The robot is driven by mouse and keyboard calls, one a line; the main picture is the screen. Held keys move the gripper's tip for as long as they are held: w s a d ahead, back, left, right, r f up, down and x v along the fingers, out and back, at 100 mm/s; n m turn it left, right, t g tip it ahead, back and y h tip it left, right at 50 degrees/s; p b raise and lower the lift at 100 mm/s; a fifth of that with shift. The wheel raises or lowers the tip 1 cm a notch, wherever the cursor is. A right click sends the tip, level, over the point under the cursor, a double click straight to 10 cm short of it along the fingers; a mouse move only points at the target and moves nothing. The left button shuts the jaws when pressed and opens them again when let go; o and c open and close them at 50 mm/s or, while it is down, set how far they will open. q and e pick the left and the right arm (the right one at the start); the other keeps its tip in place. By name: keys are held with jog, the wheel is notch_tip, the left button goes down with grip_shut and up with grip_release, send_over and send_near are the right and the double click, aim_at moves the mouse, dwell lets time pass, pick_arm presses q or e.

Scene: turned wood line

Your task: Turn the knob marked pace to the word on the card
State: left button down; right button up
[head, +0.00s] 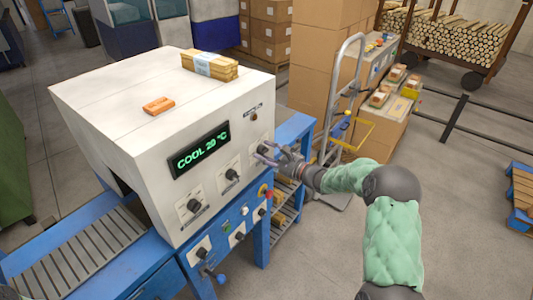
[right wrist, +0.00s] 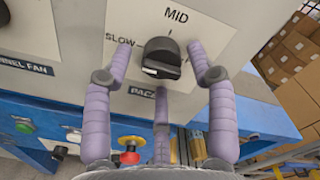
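The pace knob (right wrist: 161,58) is black and sits on a white plate with MID above it, SLOW at its left and PACE below. A white mark shows at its lower left edge. My right gripper (right wrist: 162,72) is open, with purple fingers left, right and below the knob. They are spread around it; I cannot tell whether any touches it. In the head view my right gripper (head: 268,154) is at the right end of the white machine's (head: 120,120) front and partly hides that knob. I cannot make out a card with a word. My left gripper is not in view.
The machine's display (head: 201,149) reads COOL 20 °C. Two other knobs (head: 194,206) (head: 232,175) sit left of the pace knob. A red button (right wrist: 130,157) is below. A hand truck (head: 345,95) and stacked boxes (head: 318,60) stand to the right.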

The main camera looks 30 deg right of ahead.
jog(key=shift+r, duration=0.3)
jog(key=v, duration=1.2)
jog(key=shift+f, duration=0.15)
jog(key=s+a+f+n+g+y, duration=0.15)
jog(key=a+f+g, duration=0.35)
jog(key=a+f, duration=0.6)
jog(key=s+a+f+n+g+h, duration=0.2)
jog(key=s+a+f+n+g, duration=0.3)
jog(key=s+a+f+n, duration=0.3)
jog(key=s+a+f+n+g+h, duration=0.2)
jog(key=s+a+f+n+g, duration=0.4)
jog(key=s+a+f, duration=0.8)
notch_tip(320, 180, down, 5)
jog(key=n, duration=0.3)
jog(key=shift+a, duration=0.25)
